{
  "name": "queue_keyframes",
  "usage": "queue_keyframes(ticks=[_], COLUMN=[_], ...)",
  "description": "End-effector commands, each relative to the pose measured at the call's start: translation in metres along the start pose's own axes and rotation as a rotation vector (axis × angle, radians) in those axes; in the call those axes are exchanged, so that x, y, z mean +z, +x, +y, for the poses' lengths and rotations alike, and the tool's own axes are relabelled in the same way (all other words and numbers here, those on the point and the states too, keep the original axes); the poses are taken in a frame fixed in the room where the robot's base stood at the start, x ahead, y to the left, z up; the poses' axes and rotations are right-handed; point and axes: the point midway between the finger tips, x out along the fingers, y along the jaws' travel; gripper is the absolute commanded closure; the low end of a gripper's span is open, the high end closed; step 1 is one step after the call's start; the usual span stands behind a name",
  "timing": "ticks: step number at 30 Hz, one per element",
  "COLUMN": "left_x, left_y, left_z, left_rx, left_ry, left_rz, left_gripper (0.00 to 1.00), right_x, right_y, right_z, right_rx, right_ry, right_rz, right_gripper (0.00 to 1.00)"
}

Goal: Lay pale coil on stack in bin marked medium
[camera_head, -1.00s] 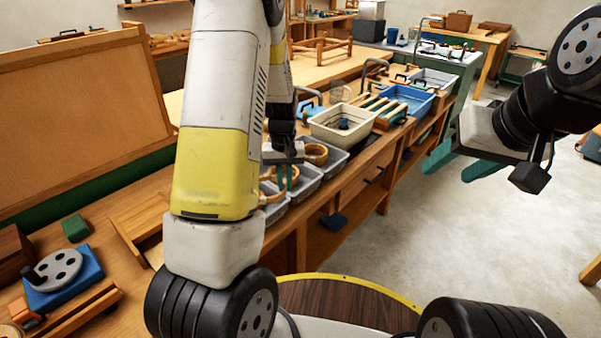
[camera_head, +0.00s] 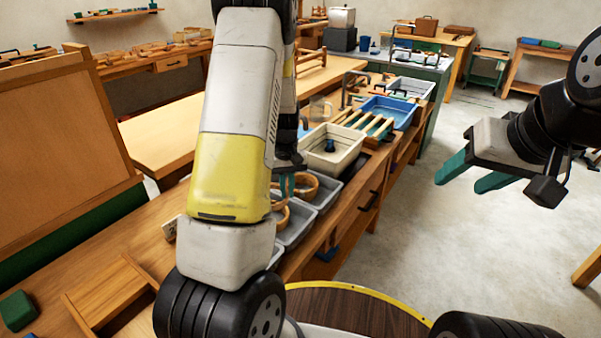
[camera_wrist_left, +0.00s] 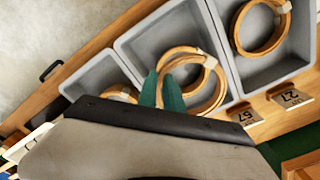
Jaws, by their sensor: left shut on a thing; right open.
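My left gripper (camera_head: 287,184) points down over the grey bins, its teal fingers closed on a pale wooden coil. In the left wrist view, the fingers (camera_wrist_left: 162,88) pinch the left side of this pale coil (camera_wrist_left: 217,88), over the middle grey bin (camera_wrist_left: 138,42). Another coil's ring shows close behind or under it; I cannot tell whether they touch. The right-hand bin (camera_wrist_left: 296,62) holds pale coils (camera_wrist_left: 238,28), and the left-hand bin (camera_wrist_left: 82,82) holds a partly hidden coil (camera_wrist_left: 121,91). I cannot read which bin is medium. My right gripper (camera_head: 478,180) is open and empty over the floor.
Tags with numbers (camera_wrist_left: 292,97) stand by the bins. A cream tub (camera_head: 332,150), slatted rack (camera_head: 362,122) and blue tub (camera_head: 391,111) stand farther along the bench. A tall board (camera_head: 60,130) rises at left.

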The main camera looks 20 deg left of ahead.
Motion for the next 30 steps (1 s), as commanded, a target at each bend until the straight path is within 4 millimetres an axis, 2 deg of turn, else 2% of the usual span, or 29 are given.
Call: queue_keyframes(ticks=[6, 15, 30], left_x=[0.001, 0.0, 0.0], left_y=[0.023, 0.044, 0.049], left_z=[-0.001, 0.0, 0.0], left_rx=[-0.002, 0.0, 0.0], left_ry=[-0.001, -0.001, 0.0], left_rz=[-0.002, -0.001, 0.001], left_gripper=[1.0, 1.0, 1.0], right_x=[0.0, 0.0, 0.0], right_y=[0.0, 0.0, 0.0], right_z=[0.0, 0.0, 0.0], right_rx=[0.0, 0.0, 0.0], right_ry=[0.0, 0.0, 0.0], right_rz=[0.0, 0.0, 0.0], right_gripper=[0.47, 0.47, 0.47])
